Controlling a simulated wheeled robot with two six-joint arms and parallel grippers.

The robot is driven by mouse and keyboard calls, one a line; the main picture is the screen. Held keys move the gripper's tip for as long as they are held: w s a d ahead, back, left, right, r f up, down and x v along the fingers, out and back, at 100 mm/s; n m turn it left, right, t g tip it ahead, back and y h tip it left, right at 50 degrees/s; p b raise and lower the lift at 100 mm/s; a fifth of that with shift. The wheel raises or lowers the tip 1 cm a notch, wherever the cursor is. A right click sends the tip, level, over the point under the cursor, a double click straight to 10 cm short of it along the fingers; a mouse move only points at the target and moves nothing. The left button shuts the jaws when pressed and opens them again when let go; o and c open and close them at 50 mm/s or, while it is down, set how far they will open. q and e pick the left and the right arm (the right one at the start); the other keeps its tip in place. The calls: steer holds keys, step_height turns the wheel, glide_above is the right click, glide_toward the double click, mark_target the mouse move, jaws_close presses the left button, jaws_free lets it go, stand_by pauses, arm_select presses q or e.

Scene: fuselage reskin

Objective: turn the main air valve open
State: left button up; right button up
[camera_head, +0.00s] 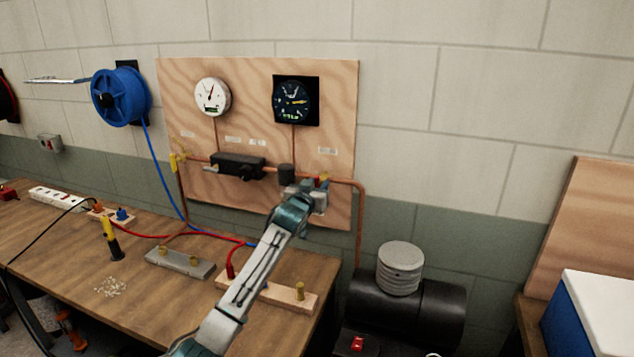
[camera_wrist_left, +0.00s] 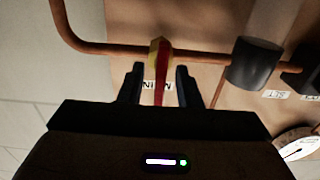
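The main air valve (camera_head: 323,179) sits on the copper pipe at the right part of the wooden panel, mostly hidden by my left gripper (camera_head: 316,194). In the left wrist view, the valve's yellow body (camera_wrist_left: 159,52) is on the pipe and its red lever (camera_wrist_left: 160,88) stands crosswise to the pipe. My left gripper also shows there (camera_wrist_left: 159,88), with one dark finger on each side of the lever. The fingers are apart, with a visible gap to the lever on both sides. My right gripper is not in view.
The panel (camera_head: 255,75) carries a white gauge (camera_head: 212,97), a dark gauge (camera_head: 296,101) and a black cylinder (camera_head: 286,174) left of the valve. A yellow-handled valve (camera_head: 175,161) is at the pipe's left end. The workbench (camera_head: 60,240) and black compressor tank (camera_head: 440,312) are below.

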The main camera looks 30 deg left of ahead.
arm_select(q)
steer(key=shift+w, duration=0.1)
jaws_close()
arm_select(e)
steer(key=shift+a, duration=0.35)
